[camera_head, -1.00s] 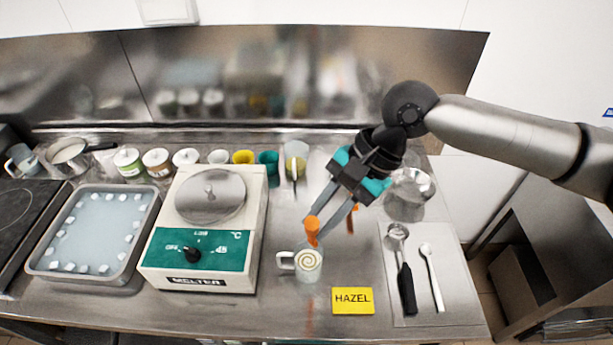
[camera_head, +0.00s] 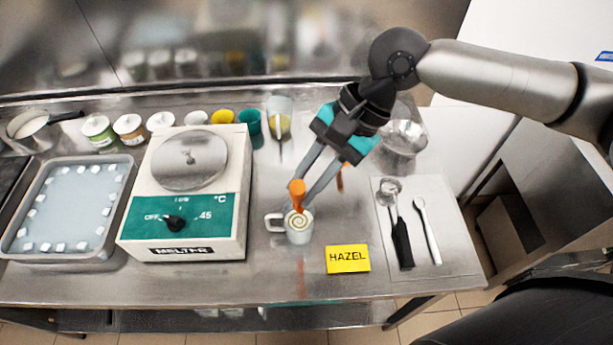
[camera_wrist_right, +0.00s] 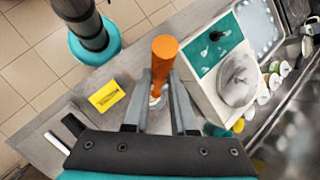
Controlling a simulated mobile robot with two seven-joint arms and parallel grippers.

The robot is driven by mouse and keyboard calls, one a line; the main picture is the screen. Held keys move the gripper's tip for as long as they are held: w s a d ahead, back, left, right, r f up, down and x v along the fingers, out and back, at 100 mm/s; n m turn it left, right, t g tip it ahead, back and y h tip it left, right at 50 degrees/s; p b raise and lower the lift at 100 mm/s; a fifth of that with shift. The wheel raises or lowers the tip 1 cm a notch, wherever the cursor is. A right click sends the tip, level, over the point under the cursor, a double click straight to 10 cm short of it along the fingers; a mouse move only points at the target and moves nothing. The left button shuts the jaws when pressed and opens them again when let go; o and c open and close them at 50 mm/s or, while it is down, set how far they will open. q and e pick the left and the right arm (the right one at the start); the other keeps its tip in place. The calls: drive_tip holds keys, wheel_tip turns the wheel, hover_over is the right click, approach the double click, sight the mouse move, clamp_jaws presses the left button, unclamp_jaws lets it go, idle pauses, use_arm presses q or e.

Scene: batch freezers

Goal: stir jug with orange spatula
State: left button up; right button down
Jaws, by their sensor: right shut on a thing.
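The jug (camera_head: 301,236) is a small pale cup with its handle on the left. A cream-and-brown swirl shows at its top. My right gripper (camera_head: 307,193) is above the jug, shut on the orange spatula (camera_head: 297,190). The spatula is nearly upright, and its lower end meets the swirl in the head view; how deep it reaches is hidden. In the right wrist view, the orange spatula (camera_wrist_right: 163,60) stands between the fingers and hides most of the jug. My left gripper is not in view.
The melter (camera_head: 190,215) stands left of the jug, beside a tray of water (camera_head: 25,245). A yellow HAZEL card (camera_head: 347,259) lies to the right in front. A mat (camera_head: 448,255) holds two utensils. Several small cups and a metal bowl (camera_head: 405,138) stand behind.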

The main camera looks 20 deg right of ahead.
wheel_tip(320, 180, down, 9)
drive_tip(key=w+b, duration=0.2)
drive_tip(key=b, duration=0.1)
drive_tip(key=shift+d, duration=0.25)
idle(0.5)
drive_tip(key=shift+s, duration=0.1)
